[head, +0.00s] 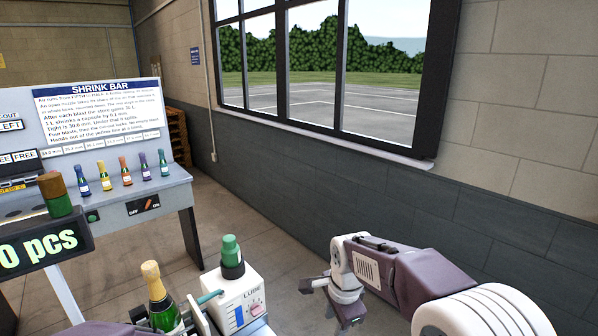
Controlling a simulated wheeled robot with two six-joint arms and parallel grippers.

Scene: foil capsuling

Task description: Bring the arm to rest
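My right arm comes in from the right, and its gripper (328,303) hangs over the floor, clear of the bench and the machine. Its dark finger parts are small, and I cannot tell whether they are apart or closed. A purple part of my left arm shows at the bottom left edge. Its gripper cannot be made out clearly there. A green bottle with a gold foil top (155,285) stands upright at the bottom, with grey parts beside it; I cannot tell whether these are fingers or a fixture.
A white LUBE box (232,294) with a green-capped top stands right of the bottle. The shrink bar bench (150,200) carries several small coloured bottles and a sign (100,115). A counter display (40,250) is at left. Open floor (270,250) lies before the windowed wall.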

